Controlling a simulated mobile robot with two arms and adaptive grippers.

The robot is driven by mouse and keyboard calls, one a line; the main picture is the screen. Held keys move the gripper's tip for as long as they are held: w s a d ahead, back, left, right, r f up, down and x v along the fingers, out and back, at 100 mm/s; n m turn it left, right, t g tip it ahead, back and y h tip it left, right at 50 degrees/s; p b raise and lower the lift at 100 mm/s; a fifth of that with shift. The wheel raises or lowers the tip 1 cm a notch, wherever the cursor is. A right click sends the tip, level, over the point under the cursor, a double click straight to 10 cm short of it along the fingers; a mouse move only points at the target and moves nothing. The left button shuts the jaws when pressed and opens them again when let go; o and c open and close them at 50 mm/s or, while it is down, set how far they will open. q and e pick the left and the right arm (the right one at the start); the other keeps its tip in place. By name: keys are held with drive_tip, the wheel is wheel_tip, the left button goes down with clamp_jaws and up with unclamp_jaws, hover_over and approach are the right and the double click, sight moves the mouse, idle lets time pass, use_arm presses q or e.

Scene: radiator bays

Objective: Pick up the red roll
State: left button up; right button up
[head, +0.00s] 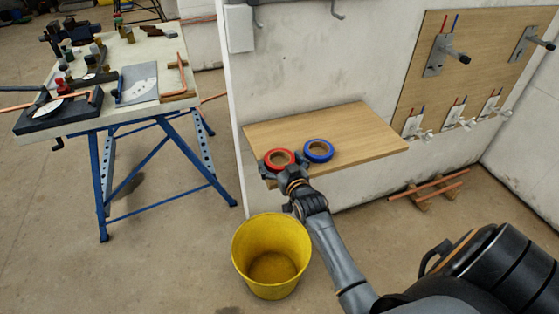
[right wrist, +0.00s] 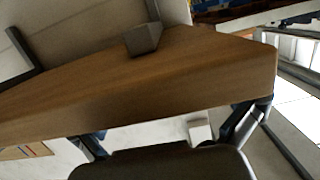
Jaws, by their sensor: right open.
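The red roll (head: 269,156) lies flat at the near left corner of the wooden shelf (head: 352,130) in the head view. My right gripper (head: 282,168) is open at the shelf's front edge, with its fingers spread at the near side of the roll. I cannot tell whether they touch it. The gripper hides part of the roll's near edge. The right wrist view shows the wooden board (right wrist: 190,75) close up, but I cannot make out the red roll there. My left gripper is not in view.
A blue roll (head: 319,157) lies just right of the red one. A yellow bucket (head: 246,262) stands on the floor below. A workbench (head: 160,50) with tools and pipes stands at the left. A wall rises behind the shelf, with a wooden panel (head: 487,50) at right.

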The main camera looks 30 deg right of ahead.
drive_tip(key=c, duration=0.9)
drive_tip(key=shift+c, duration=0.2)
drive_tip(key=shift+r, duration=0.45)
wheel_tip(320, 180, up, 3)
drive_tip(key=shift+s+d+f, duration=0.1)
drive_tip(key=s+d+r, duration=0.5)
drive_tip(key=s+r, duration=0.4)
drive_tip(key=s, duration=0.3)
drive_tip(key=shift+s+d+r, duration=0.2)
drive_tip(key=shift+s+d, duration=0.05)
drive_tip(key=shift+d, duration=0.15)
